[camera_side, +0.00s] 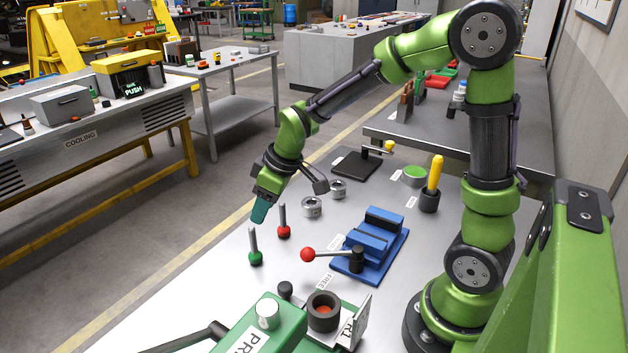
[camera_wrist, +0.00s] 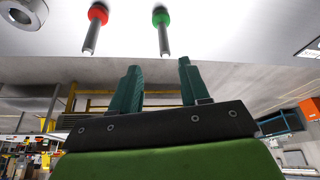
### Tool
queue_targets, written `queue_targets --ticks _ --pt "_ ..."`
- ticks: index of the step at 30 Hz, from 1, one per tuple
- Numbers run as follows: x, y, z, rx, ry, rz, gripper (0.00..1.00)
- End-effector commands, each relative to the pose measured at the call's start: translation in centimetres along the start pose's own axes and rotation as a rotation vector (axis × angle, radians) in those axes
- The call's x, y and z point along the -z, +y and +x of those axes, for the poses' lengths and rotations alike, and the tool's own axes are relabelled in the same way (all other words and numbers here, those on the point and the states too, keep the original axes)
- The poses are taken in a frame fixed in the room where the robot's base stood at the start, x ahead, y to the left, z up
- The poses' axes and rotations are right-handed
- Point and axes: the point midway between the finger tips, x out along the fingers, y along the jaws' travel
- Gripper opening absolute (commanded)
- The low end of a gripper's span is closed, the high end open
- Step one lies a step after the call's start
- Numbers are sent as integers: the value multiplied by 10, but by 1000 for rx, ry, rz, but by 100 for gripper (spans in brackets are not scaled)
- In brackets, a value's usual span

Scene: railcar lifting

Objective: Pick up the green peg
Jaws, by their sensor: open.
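The green peg (camera_side: 255,247) has a green knobbed base and a grey shaft, and stands upright on the metal table near its left edge. In the wrist view the green peg (camera_wrist: 162,28) is at the top, beyond the fingertips and a little right of the gap's middle. A similar red peg (camera_side: 283,222) stands upright to its right and farther back; it also shows in the wrist view (camera_wrist: 95,27), left of the green one. My gripper (camera_side: 260,211) has teal fingers and is above and apart from the green peg. In the wrist view my gripper (camera_wrist: 158,66) is open and empty.
Two metal rings (camera_side: 312,206) lie behind the red peg. A blue vise (camera_side: 370,243) with a red-knobbed handle stands to the right. A green press (camera_side: 262,325) is at the front. Bare table lies around the pegs; the table edge is close on the left.

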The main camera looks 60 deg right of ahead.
Motion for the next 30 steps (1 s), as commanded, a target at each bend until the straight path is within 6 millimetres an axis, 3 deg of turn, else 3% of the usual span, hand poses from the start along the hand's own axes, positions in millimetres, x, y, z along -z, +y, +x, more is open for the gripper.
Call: queue_targets --ticks 6,14,21,30 --pt "0 -1 40 2 -2 1 46" --pt "0 -3 59 2 -2 0 46" --pt "1 -7 94 1 -2 3 46" --pt "2 -7 102 -1 1 2 46"
